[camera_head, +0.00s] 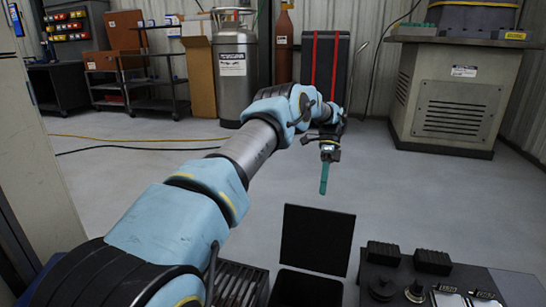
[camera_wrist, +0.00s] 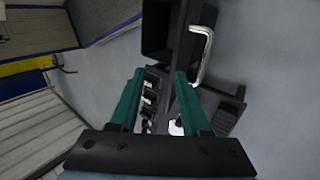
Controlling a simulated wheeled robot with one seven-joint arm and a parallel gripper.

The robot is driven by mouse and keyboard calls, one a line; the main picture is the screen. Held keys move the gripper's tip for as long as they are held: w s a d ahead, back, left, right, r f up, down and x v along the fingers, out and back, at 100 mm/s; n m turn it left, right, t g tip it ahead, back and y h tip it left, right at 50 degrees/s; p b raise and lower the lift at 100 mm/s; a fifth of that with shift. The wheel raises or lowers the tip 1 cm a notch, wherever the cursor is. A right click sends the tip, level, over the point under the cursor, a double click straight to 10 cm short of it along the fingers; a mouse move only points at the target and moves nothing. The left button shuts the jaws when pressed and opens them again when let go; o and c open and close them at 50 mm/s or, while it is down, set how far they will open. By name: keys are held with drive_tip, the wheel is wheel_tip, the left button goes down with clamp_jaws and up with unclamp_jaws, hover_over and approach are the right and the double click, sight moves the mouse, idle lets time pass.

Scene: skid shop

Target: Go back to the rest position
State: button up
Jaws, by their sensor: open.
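My gripper (camera_head: 323,178) hangs at the end of my outstretched arm, in the middle of the head view, above the grey floor. Its teal fingers point down. In the wrist view my gripper (camera_wrist: 158,105) shows two teal fingers spread apart with nothing between them. Beyond the fingers lie a dark bin and a control panel (camera_wrist: 150,95), both below and clear of the fingers.
A black bin with a raised lid (camera_head: 316,240) stands in front, beside a panel with knobs (camera_head: 430,290). A beige machine cabinet (camera_head: 449,100) is at the right. A steel tank (camera_head: 232,75) and a cart (camera_head: 150,75) stand at the back. The middle floor is clear.

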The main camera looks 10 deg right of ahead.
drive_tip(key=s+a+r+n+t+h, duration=0.1)
drive_tip(key=s+a+r+n+t, duration=0.1)
drive_tip(key=a+r+n, duration=0.5)
drive_tip(key=s+a+r+n+t+h, duration=0.15)
drive_tip(key=a+n, duration=0.25)
drive_tip(key=a, duration=0.7)
drive_tip(key=s+a+r+n+t, duration=0.1)
drive_tip(key=s+a+n+t, duration=0.4)
drive_tip(key=s+a+n, duration=0.85)
wheel_tip(320, 180, up, 31)
drive_tip(key=s+a+m+p, duration=0.1)
drive_tip(key=s+m+p, duration=0.1)
drive_tip(key=p, duration=2.9)
drive_tip(key=shift+a+f+m+h, duration=0.15)
drive_tip(key=shift+a+m+h, duration=0.1)
drive_tip(key=shift+m+h, duration=0.15)
drive_tip(key=shift+g, duration=0.25)
